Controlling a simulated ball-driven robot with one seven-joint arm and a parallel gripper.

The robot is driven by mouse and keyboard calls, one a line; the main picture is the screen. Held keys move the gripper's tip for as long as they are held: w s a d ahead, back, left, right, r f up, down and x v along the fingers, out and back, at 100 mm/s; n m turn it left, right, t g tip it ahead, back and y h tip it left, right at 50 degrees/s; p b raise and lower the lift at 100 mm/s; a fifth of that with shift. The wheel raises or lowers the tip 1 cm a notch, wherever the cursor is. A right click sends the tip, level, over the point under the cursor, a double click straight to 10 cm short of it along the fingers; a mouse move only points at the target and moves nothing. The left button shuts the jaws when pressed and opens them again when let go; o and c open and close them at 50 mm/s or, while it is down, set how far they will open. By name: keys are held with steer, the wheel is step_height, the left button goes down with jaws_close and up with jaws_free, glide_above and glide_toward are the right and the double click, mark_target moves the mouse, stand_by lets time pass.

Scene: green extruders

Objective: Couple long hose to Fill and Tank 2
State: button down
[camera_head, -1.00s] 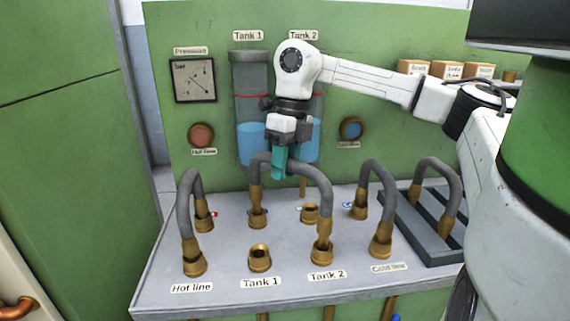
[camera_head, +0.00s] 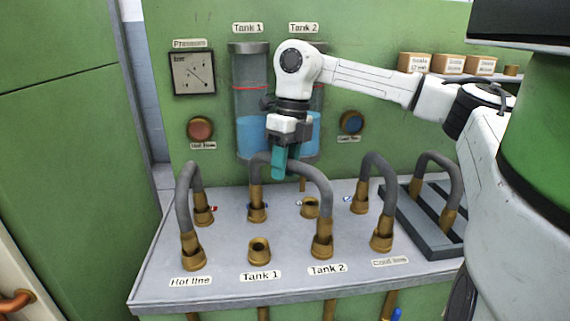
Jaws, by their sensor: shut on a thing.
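The long hose (camera_head: 315,171) is a grey arch with brass ends. My gripper (camera_head: 284,165), with teal fingers, is shut on the top of its arch, left of the middle. The hose's front brass end (camera_head: 322,232) stands upright at the front Tank 2 socket (camera_head: 321,254). Its rear brass end (camera_head: 256,200) stands upright at a back-row socket (camera_head: 257,216), behind the open Tank 1 socket (camera_head: 259,251). Both ends look seated, but I cannot tell how deep. The small labels by the back sockets are unreadable, so I cannot tell which is Fill.
One hose (camera_head: 185,198) arches at the Hot line on the left, another (camera_head: 380,180) at the cold line on the right. A further hose (camera_head: 447,176) stands in a dark rack (camera_head: 430,241) at far right. An open back socket (camera_head: 310,208) lies behind Tank 2.

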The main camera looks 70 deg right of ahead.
steer(key=shift+f, duration=0.4)
steer(key=c, duration=0.7)
jaws_free()
steer(key=r, duration=0.3)
steer(key=d+r, duration=0.1)
steer(key=r, duration=0.3)
steer(key=d+r, duration=0.1)
steer(key=r, duration=0.2)
steer(key=shift+s+r, duration=0.35)
steer(key=shift+s, duration=0.05)
steer(key=shift+f, duration=0.1)
